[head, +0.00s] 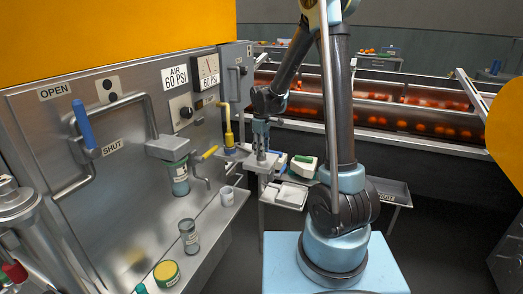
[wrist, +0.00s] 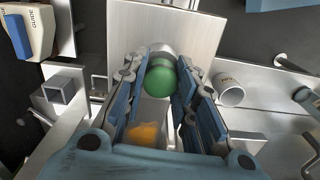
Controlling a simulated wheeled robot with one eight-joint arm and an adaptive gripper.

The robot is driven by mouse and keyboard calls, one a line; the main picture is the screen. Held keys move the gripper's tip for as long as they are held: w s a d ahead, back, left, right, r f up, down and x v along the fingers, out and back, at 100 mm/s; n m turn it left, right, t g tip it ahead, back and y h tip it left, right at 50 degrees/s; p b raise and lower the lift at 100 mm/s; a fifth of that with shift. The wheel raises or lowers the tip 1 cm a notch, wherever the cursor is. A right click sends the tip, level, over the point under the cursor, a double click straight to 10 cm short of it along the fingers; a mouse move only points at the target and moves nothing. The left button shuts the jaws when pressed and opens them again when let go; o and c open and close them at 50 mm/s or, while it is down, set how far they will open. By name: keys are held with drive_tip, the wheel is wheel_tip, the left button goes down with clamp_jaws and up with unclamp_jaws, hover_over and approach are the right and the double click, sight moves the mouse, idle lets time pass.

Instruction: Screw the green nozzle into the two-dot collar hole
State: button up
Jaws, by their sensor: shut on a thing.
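In the wrist view the green nozzle (wrist: 160,80) shows as a rounded green end with grey metal behind it. My gripper (wrist: 160,88) is shut on it, with a blue-grey finger on each side. In the head view my gripper (head: 262,152) points down over a small metal stand right of the steel panel; the nozzle is too small to make out there. I cannot make out a collar hole in either view.
The steel panel carries a blue-handled lever (head: 84,125) and a gauge (head: 207,70). Jars (head: 189,237) and a white cup (head: 227,196) stand on the ledge; the cup also shows in the wrist view (wrist: 230,92). An orange patch (wrist: 143,133) shows between my fingers. Small trays (head: 291,195) lie to the right.

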drive_tip(key=shift+w, duration=0.15)
drive_tip(key=shift+m, duration=0.9)
drive_tip(key=shift+m, duration=0.9)
drive_tip(key=shift+m, duration=0.8)
drive_tip(key=o, duration=0.6)
drive_tip(key=shift+d, duration=0.1)
drive_tip(key=shift+c, duration=0.2)
